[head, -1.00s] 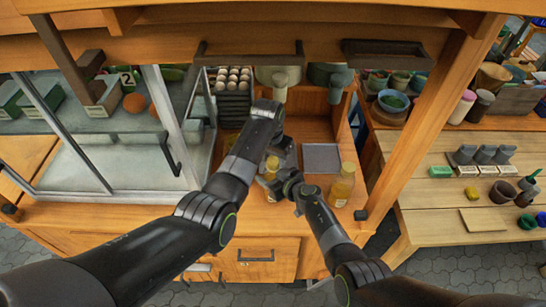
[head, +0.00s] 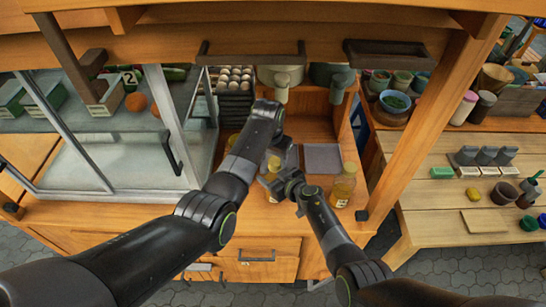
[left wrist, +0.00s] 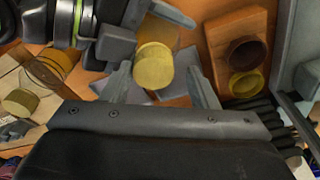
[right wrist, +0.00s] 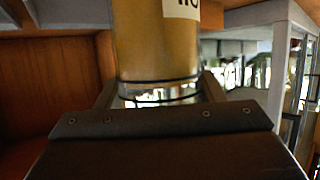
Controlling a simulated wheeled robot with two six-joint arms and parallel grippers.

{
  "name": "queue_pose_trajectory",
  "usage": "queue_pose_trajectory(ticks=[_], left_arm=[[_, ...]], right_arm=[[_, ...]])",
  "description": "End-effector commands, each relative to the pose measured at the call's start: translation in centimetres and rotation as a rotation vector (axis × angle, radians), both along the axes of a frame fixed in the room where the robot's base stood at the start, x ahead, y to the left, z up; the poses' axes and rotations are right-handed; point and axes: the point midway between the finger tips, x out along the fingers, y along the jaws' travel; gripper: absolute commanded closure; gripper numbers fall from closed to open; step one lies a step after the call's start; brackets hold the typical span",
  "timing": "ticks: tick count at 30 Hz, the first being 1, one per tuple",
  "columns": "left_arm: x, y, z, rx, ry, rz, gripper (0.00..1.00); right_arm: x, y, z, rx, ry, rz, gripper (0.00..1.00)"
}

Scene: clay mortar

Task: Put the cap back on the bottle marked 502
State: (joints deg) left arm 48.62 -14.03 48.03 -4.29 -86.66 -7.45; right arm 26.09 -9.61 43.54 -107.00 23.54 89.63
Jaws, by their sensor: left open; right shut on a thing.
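A yellow-brown bottle with a pale label (right wrist: 182,8) stands close in front of my right wrist camera; the label's marking is cut off, so I cannot read 502. My right gripper (head: 272,184) is shut on this bottle. In the left wrist view a yellow cap (left wrist: 153,68) shows between the open fingers of my left gripper (left wrist: 160,85), apart from both. It appears to be on or in line with the held bottle; I cannot tell if it is seated. My left gripper's tips are mostly hidden by its arm in the head view.
Another yellow bottle (head: 343,186) stands to the right on the wooden counter, near its front edge. A grey square plate (head: 322,158) lies behind. A glass door frame (head: 170,125) stands to the left.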

Motion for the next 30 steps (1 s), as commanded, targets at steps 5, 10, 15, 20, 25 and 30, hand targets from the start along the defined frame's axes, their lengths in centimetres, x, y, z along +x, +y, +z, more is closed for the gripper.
queue_pose_trajectory(ticks=[5, 10, 15, 20, 25, 30], left_arm=[[-0.8, -0.6, -0.9, -0.011, 0.021, -0.003, 0.38], [-0.9, -0.7, -0.9, -0.013, 0.023, -0.004, 0.38], [-0.8, -0.8, 0.1, -0.015, 0.024, -0.006, 0.38], [-0.7, -0.7, 2.5, -0.013, 0.021, -0.006, 0.38], [-0.5, -0.5, 3.9, -0.009, 0.017, -0.004, 0.38], [-0.5, -0.4, 4.0, -0.007, 0.015, -0.004, 0.38]], right_arm=[[0.2, 0.8, 0.7, 0.009, -0.012, 0.012, 1.0], [0.3, 0.8, 0.8, 0.009, -0.012, 0.011, 1.0], [0.3, 0.8, 0.8, 0.009, -0.012, 0.011, 1.0], [0.2, 0.7, 0.7, 0.008, -0.01, 0.008, 1.0], [0.2, 0.5, 0.5, 0.006, -0.007, 0.005, 1.0], [0.1, 0.4, 0.4, 0.005, -0.005, 0.003, 1.0]])
